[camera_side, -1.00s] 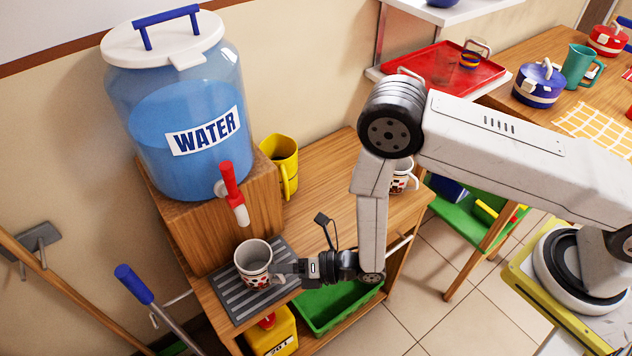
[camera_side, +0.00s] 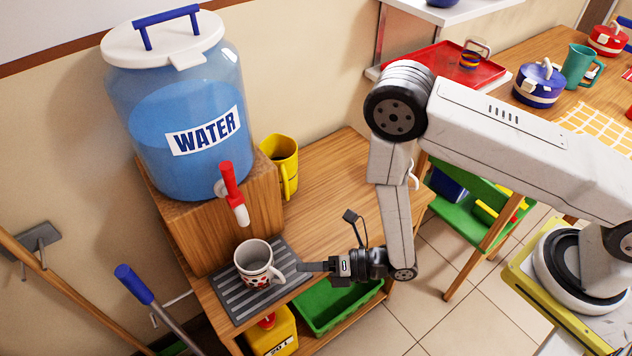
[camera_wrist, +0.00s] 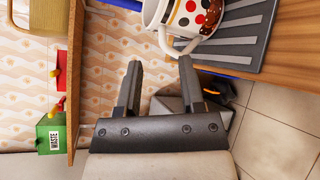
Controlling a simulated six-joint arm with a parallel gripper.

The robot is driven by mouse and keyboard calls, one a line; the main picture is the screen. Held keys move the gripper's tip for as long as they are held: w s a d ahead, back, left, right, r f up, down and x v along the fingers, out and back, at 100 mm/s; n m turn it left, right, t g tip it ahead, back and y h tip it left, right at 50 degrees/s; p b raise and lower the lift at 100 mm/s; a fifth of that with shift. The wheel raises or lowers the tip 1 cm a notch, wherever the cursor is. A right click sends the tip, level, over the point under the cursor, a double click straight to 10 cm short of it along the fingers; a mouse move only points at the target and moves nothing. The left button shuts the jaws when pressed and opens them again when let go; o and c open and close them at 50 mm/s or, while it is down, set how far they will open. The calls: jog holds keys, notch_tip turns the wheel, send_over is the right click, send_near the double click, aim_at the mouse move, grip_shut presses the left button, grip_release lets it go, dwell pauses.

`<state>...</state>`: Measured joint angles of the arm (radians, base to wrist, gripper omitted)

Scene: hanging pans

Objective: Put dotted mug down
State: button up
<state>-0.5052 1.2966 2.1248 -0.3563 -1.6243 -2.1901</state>
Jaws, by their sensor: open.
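The dotted mug (camera_side: 257,264) is white with red and dark dots and stands upright on the grey ribbed drip mat (camera_side: 228,306) below the water tap. Its handle points right, toward my gripper (camera_side: 308,267). In the wrist view the mug (camera_wrist: 186,17) is at the top, with its handle just beyond the fingertips. My gripper (camera_wrist: 160,66) is open there with nothing between its fingers. It is to the right of the mug and apart from it.
The blue water dispenser (camera_side: 180,130) with its red tap (camera_side: 229,185) stands on a wooden block behind the mug. A yellow jug (camera_side: 283,165) is at the back. A green crate (camera_side: 335,303) is on the shelf below. The wooden counter top right of the mat is clear.

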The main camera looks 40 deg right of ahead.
jog(key=v, duration=0.6)
dwell(0.6)
jog(key=w+d+r+m+g+h, duration=0.1)
jog(key=w+d+r+m+h, duration=0.35)
jog(key=m, duration=0.35)
jog(key=w+d+r+m+g+h, duration=0.1)
jog(key=w+d+r+m+h, duration=0.25)
jog(key=d+m, duration=0.35)
jog(key=s+d+r+m+g+h, duration=0.4)
jog(key=s+d+r+m, duration=0.4)
jog(key=m, duration=1.1)
jog(key=shift+s+d+r+g, duration=0.4)
jog(key=shift+d+r+g, duration=0.25)
jog(key=shift+r, duration=0.25)
